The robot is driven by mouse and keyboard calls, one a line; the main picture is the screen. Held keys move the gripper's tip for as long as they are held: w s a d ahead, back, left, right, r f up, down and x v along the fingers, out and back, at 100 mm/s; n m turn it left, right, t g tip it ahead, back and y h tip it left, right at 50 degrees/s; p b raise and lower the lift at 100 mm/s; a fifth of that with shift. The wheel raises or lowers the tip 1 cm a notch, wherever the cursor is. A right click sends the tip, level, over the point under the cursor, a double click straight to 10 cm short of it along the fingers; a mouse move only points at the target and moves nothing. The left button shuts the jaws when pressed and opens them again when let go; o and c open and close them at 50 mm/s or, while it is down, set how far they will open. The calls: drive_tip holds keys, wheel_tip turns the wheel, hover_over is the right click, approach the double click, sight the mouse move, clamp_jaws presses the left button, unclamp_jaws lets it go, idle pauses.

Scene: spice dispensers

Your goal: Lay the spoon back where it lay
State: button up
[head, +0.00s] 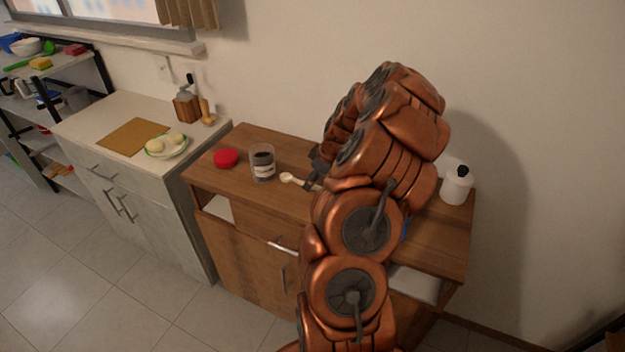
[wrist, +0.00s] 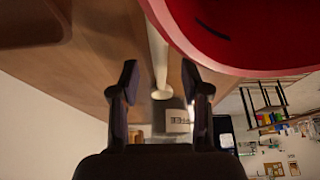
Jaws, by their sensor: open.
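The pale spoon (head: 290,178) is on the wooden cabinet top, right of the jar, its rounded end toward the jar. Its other end is hidden behind my arm. In the wrist view the spoon (wrist: 158,60) runs lengthwise between my fingertips, with a gap on each side. My gripper (wrist: 160,82) is open and holds nothing. I cannot tell its height above the top. In the head view my arm hides most of the gripper.
A glass jar with dark contents (head: 262,163) and a red lid (head: 225,157) stand left of the spoon. A large red rounded thing (wrist: 250,30) is close in the wrist view. A white container (head: 456,186) stands at the right end of the wooden cabinet top (head: 285,205).

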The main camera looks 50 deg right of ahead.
drive_tip(key=v, duration=1.2)
drive_tip(key=shift+f, duration=0.1)
drive_tip(key=a+r+g+y, duration=0.1)
drive_tip(key=a+r, duration=0.2)
drive_tip(key=a, duration=1)
drive_tip(key=a+r+g, duration=0.1)
drive_tip(key=a+r, duration=0.3)
drive_tip(key=a, duration=0.9)
drive_tip(key=s+a+g, duration=0.2)
drive_tip(key=s+a, duration=0.7)
drive_tip(key=a, duration=0.1)
drive_tip(key=s+a+f+m+g+h, duration=0.1)
drive_tip(key=s+a+m+g+h, duration=0.1)
drive_tip(key=s, duration=1.2)
drive_tip(key=shift+a+m, duration=0.7)
drive_tip(key=shift+a, duration=0.15)
drive_tip(key=shift+f, duration=0.1)
